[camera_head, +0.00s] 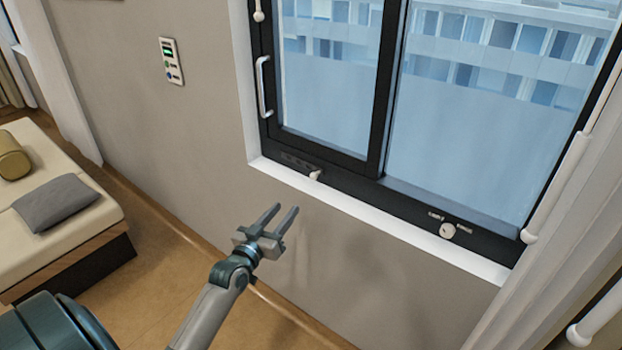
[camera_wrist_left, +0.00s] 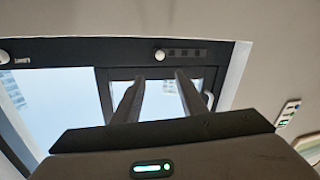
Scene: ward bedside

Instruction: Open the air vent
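The air vent (camera_head: 297,162) looks like a short row of dark slots in the window's black bottom rail, with a small cream knob (camera_head: 315,174) at its right end. In the left wrist view the vent slots (camera_wrist_left: 187,53) and the pale knob (camera_wrist_left: 160,55) show beyond the fingertips. My left gripper (camera_head: 287,208) is open and empty, its two fingers apart. It is below the white sill in the head view and clear of the knob. The wrist view also shows the gripper (camera_wrist_left: 158,76) with the knob between the finger lines. My right gripper is not in view.
A round white knob (camera_head: 447,231) with small markings sits further right on the rail. The window has a white handle (camera_head: 264,87) at left. A white sill (camera_head: 380,222) juts below. A control panel (camera_head: 171,61) is on the wall; a bed (camera_head: 100,218) stands left.

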